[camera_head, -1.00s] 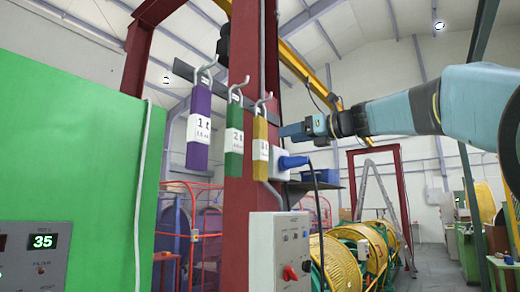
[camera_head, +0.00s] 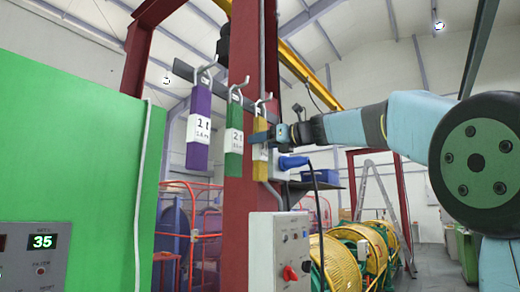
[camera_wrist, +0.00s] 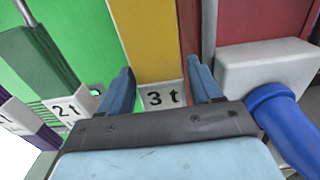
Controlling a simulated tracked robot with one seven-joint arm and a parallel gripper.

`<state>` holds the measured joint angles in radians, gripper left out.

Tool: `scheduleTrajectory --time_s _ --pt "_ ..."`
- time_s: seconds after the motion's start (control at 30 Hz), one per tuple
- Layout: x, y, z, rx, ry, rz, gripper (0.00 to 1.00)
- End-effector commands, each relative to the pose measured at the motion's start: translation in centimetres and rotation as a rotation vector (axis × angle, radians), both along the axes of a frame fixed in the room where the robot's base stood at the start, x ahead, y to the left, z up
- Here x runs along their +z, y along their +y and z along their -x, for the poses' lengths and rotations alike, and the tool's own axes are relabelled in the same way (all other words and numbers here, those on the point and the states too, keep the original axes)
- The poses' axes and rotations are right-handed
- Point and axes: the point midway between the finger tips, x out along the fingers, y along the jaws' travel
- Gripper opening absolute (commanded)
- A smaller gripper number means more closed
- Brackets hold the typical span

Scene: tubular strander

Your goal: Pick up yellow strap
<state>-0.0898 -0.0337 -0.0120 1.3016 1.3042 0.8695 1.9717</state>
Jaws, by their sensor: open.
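The yellow strap (camera_head: 259,165) hangs from a hook on the red column, to the right of the green strap (camera_head: 234,135) and the purple strap (camera_head: 198,128). My gripper (camera_head: 262,137) is at the yellow strap and covers part of it in the head view. In the wrist view my gripper (camera_wrist: 160,92) is open, one finger on each side of the yellow strap (camera_wrist: 150,40) near its white "3 t" label. The fingers do not visibly press on it. The green strap (camera_wrist: 50,70) is beyond the left finger.
A blue plug (camera_wrist: 283,125) on a grey socket box (camera_wrist: 265,70) sits close to the right finger. The same blue plug (camera_head: 294,162) has a black cable hanging down. A grey control box (camera_head: 280,250) is below. A green cabinet (camera_head: 70,130) stands at left.

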Motion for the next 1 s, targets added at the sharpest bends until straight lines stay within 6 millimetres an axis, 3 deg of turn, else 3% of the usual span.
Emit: scheduleTrajectory --time_s 0.2,0.43,1.0 --pt "-0.1 2.2 -1.7 0.003 0.001 0.001 0.64" --pt "-0.1 2.4 -1.8 0.001 0.001 0.001 0.64" --pt "0.0 2.3 -1.8 0.001 -0.001 0.001 0.11"
